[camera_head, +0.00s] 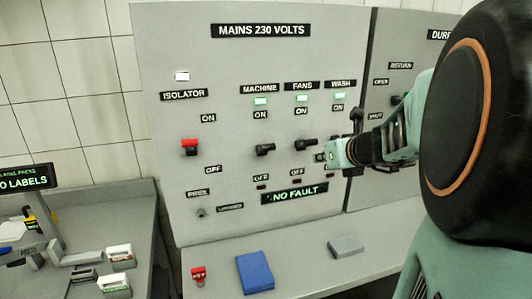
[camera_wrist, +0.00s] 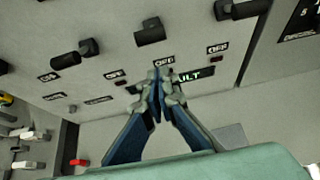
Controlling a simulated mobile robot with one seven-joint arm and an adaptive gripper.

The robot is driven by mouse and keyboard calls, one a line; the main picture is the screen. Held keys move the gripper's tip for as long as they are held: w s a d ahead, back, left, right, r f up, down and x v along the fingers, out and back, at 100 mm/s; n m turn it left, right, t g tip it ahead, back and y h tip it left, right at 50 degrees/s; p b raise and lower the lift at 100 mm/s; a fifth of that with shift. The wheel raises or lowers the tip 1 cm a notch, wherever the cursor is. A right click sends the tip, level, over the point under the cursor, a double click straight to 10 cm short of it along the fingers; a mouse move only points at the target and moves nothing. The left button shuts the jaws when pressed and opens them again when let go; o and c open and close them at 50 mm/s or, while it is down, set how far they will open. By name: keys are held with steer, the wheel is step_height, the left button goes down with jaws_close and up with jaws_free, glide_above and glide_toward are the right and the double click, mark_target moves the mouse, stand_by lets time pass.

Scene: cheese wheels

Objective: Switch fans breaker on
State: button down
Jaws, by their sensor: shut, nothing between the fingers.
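The fans breaker is a black lever (camera_head: 306,144) on the grey mains panel, below the "FANS" label, between its ON and OFF labels. The fans lamp (camera_head: 302,97) above it glows green. In the wrist view the fans lever (camera_wrist: 150,32) sticks out above the fingers. My gripper (camera_head: 326,156) is just right of and slightly below the fans lever in the head view. In the wrist view my gripper (camera_wrist: 160,82) is shut and empty, its tips over the OFF label row and the "NO FAULT" display. I cannot tell whether it touches the panel.
The machine lever (camera_head: 265,149) is left of the fans lever; the wash lever (camera_wrist: 238,10) is to the right. Machine and wash lamps are also green. The red isolator (camera_head: 190,146) is further left. A blue block (camera_head: 255,272) lies on the counter below.

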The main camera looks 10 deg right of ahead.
step_height(320, 180, up, 10)
steer(key=p, duration=0.3)
steer(key=shift+s, duration=0.4)
steer(key=shift+f, duration=0.1)
